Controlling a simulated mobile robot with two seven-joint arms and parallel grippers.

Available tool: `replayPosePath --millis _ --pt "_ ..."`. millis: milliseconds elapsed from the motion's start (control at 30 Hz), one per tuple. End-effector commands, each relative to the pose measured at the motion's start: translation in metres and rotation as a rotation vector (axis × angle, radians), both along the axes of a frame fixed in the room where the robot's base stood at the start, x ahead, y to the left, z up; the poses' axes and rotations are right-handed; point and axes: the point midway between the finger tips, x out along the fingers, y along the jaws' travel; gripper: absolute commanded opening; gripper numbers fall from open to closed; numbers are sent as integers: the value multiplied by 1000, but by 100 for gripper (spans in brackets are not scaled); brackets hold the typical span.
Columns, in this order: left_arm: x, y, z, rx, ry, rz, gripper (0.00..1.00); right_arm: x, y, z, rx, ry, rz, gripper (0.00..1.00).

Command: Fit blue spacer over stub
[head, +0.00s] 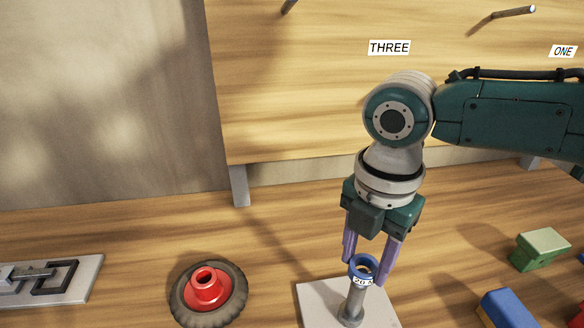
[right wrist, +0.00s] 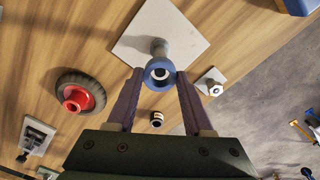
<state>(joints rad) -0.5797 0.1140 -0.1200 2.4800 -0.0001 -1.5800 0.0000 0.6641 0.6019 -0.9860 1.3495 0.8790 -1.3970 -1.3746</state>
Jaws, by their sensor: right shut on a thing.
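My right gripper (head: 368,262) points down and is shut on the blue spacer (head: 363,262), a short ring with a white label marked in black. In the right wrist view the spacer (right wrist: 153,84) sits between the two purple fingertips (right wrist: 160,76). The stub (head: 351,304) is a grey upright post on a pale square plate (head: 314,301); it also shows behind the spacer in the right wrist view (right wrist: 160,47). The spacer is at the stub's top end, and something pale shows in its hole. I cannot tell whether the stub's tip is inside the ring. My left gripper is not in view.
A black tyre with a red hub (head: 206,288) lies left of the plate. A metal plate with dark links (head: 75,278) is at far left. Green (head: 540,248) and blue (head: 505,308) blocks lie right. A wooden board with pegs (head: 515,12) stands behind.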

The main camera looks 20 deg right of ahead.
Motion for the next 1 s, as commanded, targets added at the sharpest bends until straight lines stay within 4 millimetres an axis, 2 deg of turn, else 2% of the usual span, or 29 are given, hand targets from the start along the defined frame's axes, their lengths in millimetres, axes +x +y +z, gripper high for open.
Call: replayPosePath --millis 1000 --pt "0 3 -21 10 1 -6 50 0 0 -27 1 0 1 0"
